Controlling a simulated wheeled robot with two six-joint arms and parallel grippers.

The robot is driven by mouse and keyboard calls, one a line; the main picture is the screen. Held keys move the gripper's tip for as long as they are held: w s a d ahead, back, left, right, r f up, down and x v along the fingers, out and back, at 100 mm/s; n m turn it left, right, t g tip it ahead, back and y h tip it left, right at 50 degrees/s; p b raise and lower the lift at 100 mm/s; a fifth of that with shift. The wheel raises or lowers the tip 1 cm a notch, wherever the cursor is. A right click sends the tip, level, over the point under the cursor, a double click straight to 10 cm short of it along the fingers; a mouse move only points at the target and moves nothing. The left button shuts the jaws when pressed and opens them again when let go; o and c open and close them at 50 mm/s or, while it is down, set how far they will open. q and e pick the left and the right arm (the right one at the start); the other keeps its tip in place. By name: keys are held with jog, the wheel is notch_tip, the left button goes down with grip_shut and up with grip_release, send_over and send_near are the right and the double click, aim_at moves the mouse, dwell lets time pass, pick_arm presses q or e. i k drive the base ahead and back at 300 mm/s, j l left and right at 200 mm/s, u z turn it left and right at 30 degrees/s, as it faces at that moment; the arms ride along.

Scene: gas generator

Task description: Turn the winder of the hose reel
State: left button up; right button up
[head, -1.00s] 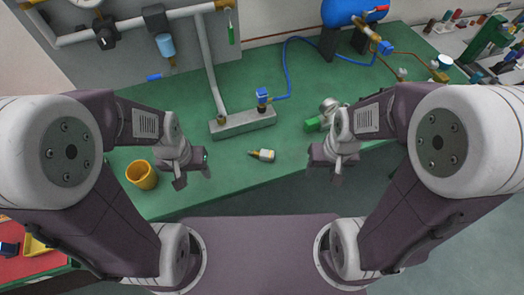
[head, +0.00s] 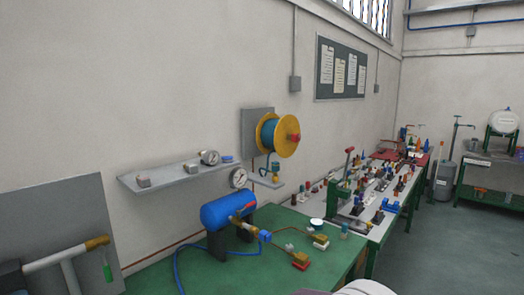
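The hose reel (head: 268,132) is mounted on a grey plate (head: 248,131) on the wall, right of the picture's centre. It has yellow flanges and blue hose wound between them. A red knob (head: 293,137) sticks out from the reel's near face; it looks like the winder. Neither gripper shows, and nothing touches the reel.
Below the reel, a blue tank (head: 228,211) with fittings stands on a green bench (head: 318,262). A crowded second bench (head: 385,215) runs to the right. Open floor (head: 455,250) lies beyond it.

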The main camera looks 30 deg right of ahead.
aim_at(295, 138)
jog(key=z, duration=1.35)
